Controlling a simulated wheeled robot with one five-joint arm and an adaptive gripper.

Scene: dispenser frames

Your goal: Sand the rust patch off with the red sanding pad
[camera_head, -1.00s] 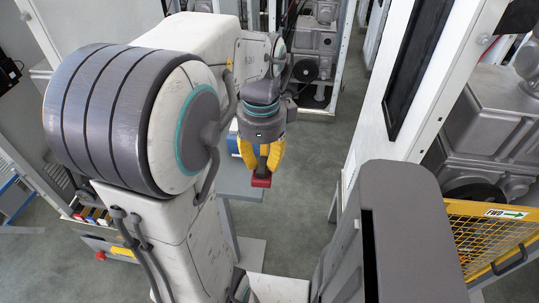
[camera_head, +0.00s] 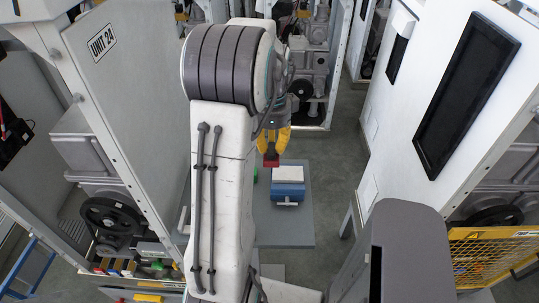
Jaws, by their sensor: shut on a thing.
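My gripper (camera_head: 274,148), with yellow fingers, is near the picture's middle, partly behind my arm. It is shut on the red sanding pad (camera_head: 271,160), which hangs below the fingertips. In the picture the pad shows just above a white-topped blue box; I cannot tell the height between them. I cannot make out a rust patch in this view.
The blue box (camera_head: 288,190) sits on a grey tabletop (camera_head: 301,226). A white cabinet marked UNIT 24 (camera_head: 137,83) stands at left. A white cabinet with a black panel (camera_head: 466,94) and a yellow mesh guard (camera_head: 485,252) are at right. Floor shows between them.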

